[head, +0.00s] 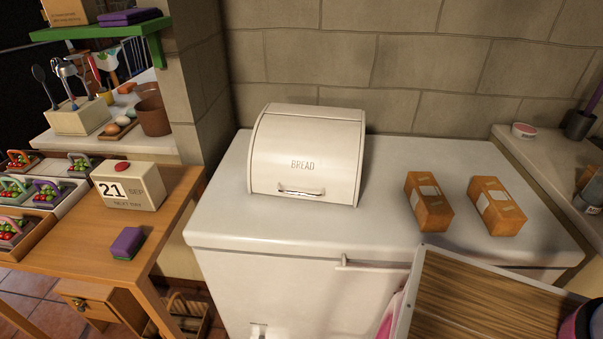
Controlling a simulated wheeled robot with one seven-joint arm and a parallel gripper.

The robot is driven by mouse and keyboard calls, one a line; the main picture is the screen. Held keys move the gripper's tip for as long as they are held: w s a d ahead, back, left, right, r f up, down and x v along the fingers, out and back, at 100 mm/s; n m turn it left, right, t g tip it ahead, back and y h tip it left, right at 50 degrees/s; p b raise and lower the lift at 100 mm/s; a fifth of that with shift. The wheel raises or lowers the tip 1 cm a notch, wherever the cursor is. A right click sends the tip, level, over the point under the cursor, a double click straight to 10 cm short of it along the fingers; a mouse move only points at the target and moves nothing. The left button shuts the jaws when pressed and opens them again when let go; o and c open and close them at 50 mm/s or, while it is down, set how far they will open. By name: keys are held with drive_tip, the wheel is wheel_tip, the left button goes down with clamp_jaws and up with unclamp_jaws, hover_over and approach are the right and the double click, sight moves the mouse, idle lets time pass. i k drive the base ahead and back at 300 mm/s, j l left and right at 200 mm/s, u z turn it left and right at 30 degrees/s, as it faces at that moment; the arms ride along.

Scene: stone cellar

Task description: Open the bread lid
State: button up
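A cream bread box (340,125) marked "BREAD" stands on the white cabinet top (225,210), against the stone wall. Its curved front lid (301,160) is down and looks closed. A small handle (300,192) sits low on the lid's front. Nothing touches the box. My gripper is not in view.
Two brown packages (428,201) (496,206) lie right of the box. A wooden board in a pale frame (480,303) fills the lower right. A wooden table (170,215) with a calendar block (128,186) and purple sponge (128,242) stands left. The cabinet top before the box is clear.

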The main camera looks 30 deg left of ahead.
sight(317, 158)
drive_tip(key=k+l+u, duration=0.1)
drive_tip(key=u, duration=0.2)
drive_tip(key=k+z, duration=0.25)
drive_tip(key=z, duration=0.2)
drive_tip(key=k+z, duration=0.3)
drive_tip(key=z, duration=0.2)
drive_tip(key=u, duration=0.4)
drive_tip(key=k+j+u, duration=0.1)
drive_tip(key=u, duration=0.3)
drive_tip(key=k+j+u, duration=0.1)
drive_tip(key=u, duration=0.7)
drive_tip(key=j+u, duration=0.15)
drive_tip(key=u, duration=0.25)
drive_tip(key=l, duration=0.3)
drive_tip(key=i+l, duration=0.15)
drive_tip(key=l, duration=0.2)
